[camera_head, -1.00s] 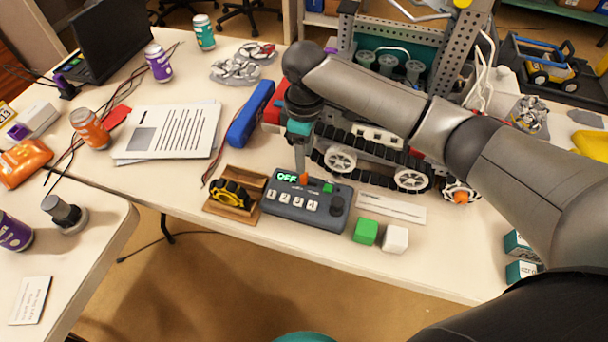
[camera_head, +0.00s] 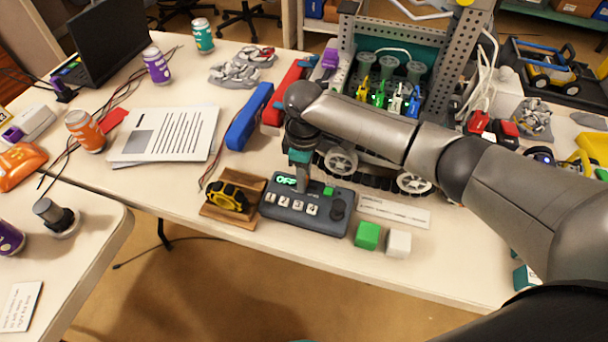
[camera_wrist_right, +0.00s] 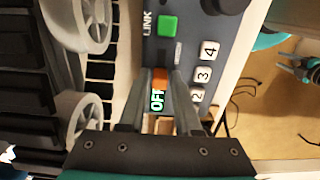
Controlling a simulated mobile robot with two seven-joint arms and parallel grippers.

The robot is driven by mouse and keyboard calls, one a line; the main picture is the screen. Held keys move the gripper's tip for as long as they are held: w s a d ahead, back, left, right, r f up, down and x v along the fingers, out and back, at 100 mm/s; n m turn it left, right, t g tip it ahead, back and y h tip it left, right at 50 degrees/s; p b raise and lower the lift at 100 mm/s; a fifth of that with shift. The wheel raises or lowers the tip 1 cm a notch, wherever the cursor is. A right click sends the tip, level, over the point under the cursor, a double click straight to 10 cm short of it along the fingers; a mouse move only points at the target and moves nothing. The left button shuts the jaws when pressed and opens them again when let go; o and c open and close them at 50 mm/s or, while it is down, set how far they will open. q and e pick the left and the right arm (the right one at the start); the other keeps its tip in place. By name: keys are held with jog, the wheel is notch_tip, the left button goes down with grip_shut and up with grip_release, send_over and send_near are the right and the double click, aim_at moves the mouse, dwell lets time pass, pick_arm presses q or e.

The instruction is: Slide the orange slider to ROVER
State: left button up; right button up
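The dark control box (camera_head: 300,222) lies on the white table, with a green OFF display (camera_head: 286,180), numbered buttons, a green button and a dark knob. My right gripper (camera_head: 302,187) points down at its far part and hides the orange slider in the head view. In the right wrist view the orange slider (camera_wrist_right: 160,78) shows between the two fingertips of my right gripper (camera_wrist_right: 161,80), beside the OFF display. The fingers are around it; whether they press on it I cannot tell. The word ROVER is not readable.
A tracked robot (camera_head: 385,165) stands right behind the box. A yellow wheel on a wooden stand (camera_head: 243,222) sits to its left. A green cube (camera_head: 367,235) and a white cube (camera_head: 398,243) lie to its right. A blue pack (camera_head: 248,118) is further back.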

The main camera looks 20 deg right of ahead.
grip_shut()
dwell(1.0)
